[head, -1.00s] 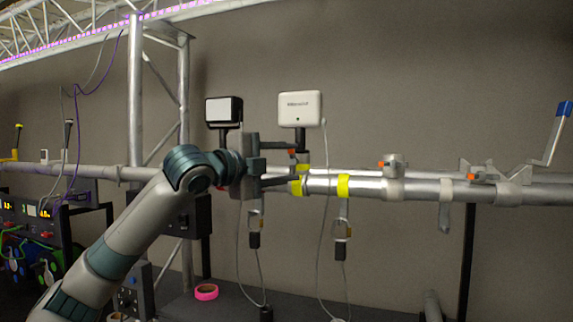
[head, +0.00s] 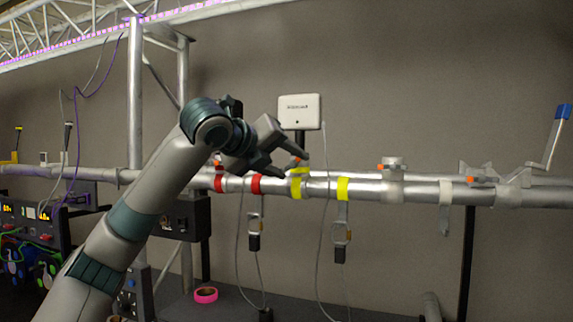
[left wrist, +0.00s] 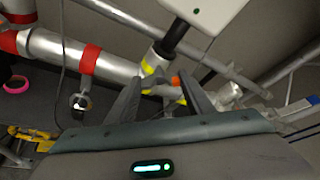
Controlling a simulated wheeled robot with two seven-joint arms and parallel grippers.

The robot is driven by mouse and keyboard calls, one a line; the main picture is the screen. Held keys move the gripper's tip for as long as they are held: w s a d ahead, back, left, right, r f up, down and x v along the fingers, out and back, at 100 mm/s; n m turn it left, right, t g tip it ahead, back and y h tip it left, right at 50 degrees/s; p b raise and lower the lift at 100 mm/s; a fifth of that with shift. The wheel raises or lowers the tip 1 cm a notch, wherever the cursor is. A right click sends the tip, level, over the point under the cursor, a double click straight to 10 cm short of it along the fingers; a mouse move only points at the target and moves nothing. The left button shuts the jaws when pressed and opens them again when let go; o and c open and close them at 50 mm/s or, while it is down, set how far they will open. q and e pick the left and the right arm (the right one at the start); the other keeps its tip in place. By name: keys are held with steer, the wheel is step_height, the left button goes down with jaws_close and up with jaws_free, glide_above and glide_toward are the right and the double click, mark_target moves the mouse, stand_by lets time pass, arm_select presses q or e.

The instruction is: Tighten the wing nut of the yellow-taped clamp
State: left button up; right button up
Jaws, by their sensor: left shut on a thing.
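The yellow-taped clamp (head: 299,171) sits on the silver pipe in the head view, below the white box; its yellow tape (left wrist: 148,69) also shows in the left wrist view. Its orange wing nut (head: 299,160) is by my fingertips, and in the left wrist view the orange nut (left wrist: 175,82) lies between the fingers, nearer the right one. My left gripper (head: 294,165) is tilted down to the right and shut on the wing nut; the exact contact is partly hidden. My right gripper is not in view.
Red-taped bands (head: 256,184) and another yellow band (head: 343,188) wrap the pipe (head: 420,190). A white box (head: 299,111) stands just above the clamp. Another clamp (head: 393,166) sits to the right. Cables hang below the pipe. A pink tape roll (head: 206,294) lies on the bench.

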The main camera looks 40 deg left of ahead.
arm_select(q)
steer(key=m, duration=0.1)
steer(key=m+y, duration=0.1)
steer(key=shift+d+f+m+g+y, duration=0.1)
steer(key=shift+d+m+g+y, duration=0.1)
steer(key=shift+m+g+y, duration=0.15)
steer(key=shift+w+d+f+m+g+y, duration=0.1)
steer(key=shift+m+g+y, duration=0.25)
steer(key=shift+m+y, duration=0.7)
steer(key=o, duration=1)
steer(key=shift+o, duration=0.2)
